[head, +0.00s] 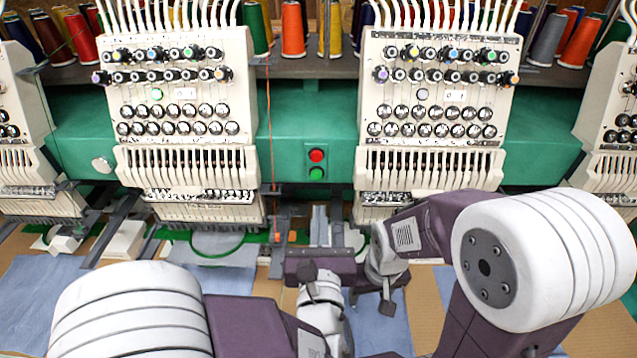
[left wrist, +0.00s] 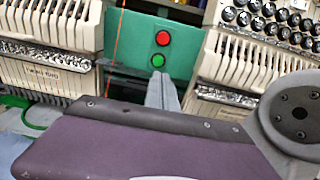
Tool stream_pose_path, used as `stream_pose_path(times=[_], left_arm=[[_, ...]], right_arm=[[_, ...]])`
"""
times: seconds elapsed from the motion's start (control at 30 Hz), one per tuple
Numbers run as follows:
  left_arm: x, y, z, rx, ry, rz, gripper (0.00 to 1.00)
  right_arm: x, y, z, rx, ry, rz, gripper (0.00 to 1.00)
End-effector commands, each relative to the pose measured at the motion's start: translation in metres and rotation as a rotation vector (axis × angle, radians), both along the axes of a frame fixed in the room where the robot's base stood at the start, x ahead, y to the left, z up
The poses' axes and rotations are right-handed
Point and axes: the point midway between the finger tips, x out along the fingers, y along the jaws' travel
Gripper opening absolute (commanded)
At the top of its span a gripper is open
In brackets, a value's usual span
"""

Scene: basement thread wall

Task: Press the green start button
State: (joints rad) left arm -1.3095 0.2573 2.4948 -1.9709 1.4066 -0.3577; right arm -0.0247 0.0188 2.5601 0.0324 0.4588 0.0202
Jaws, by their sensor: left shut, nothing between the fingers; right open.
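The green button (head: 316,174) sits on the green front beam between the two middle machine heads, just below a red button (head: 316,155). Both also show in the left wrist view, green (left wrist: 158,61) below red (left wrist: 163,38). My left gripper (head: 320,212) is shut and empty. Its grey fingers point at the panel, their tips a little below and short of the green button. In the left wrist view the fingertips (left wrist: 159,77) appear just under the button, which stays uncovered. My right gripper (head: 387,300) is right of the left one, low over the cloth; its fingers are mostly hidden.
White embroidery heads (head: 180,90) and (head: 440,85) stand left and right of the button panel, with needle rows below. Thread cones (head: 292,30) line the shelf behind. An orange thread (head: 269,130) hangs left of the buttons. The space before the button face looks clear.

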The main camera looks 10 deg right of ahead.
Motion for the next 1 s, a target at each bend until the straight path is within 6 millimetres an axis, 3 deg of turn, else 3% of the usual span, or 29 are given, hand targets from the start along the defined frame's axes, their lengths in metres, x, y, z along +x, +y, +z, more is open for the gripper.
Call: stream_pose_path(times=[0.2,0.4,0.6,0.87,1.0], left_arm=[[0.048,-0.006,0.002,0.001,0.001,0.006,0.0],[0.078,-0.013,0.002,0.0,0.001,0.002,0.0],[0.089,-0.015,0.0,0.0,-0.001,0.0,0.0],[0.089,-0.015,0.0,-0.001,-0.001,0.0,0.0],[0.092,-0.03,-0.001,-0.001,-0.003,0.0,0.0]], right_arm=[[0.0,0.0,0.013,0.0,0.0,0.0,0.57],[0.0,0.0,0.023,0.0,0.0,0.0,0.57],[0.0,0.0,0.025,0.0,0.0,0.0,0.57],[0.0,0.0,0.024,0.0,0.0,0.0,0.57],[0.0,0.0,0.022,0.0,0.0,0.0,0.57]])
